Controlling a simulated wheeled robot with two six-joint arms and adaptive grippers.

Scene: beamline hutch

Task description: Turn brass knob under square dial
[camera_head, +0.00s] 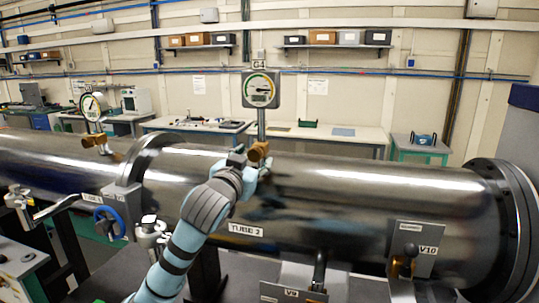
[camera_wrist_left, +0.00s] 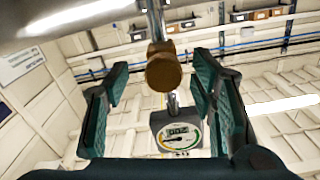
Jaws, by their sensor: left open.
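The square dial (camera_head: 261,89) stands on a post above the tube marked TUBE 2, and it also shows upside down in the left wrist view (camera_wrist_left: 176,134). The brass knob (camera_head: 259,151) sits on the post below the dial, just above the tube. In the left wrist view the knob (camera_wrist_left: 163,68) is between my left gripper's fingers (camera_wrist_left: 158,92), with a gap on both sides. My left gripper (camera_head: 250,163) is open at the knob, and its fingers are partly hidden by my own arm in the head view. My right gripper is not in view.
The long metal tube (camera_head: 350,195) runs across the scene under the dial. A round dial (camera_head: 92,104) with its own brass knob (camera_head: 95,140) stands at the left. A blue handwheel (camera_head: 109,222) and valve V10 (camera_head: 404,262) are on the near side. Worktables stand behind.

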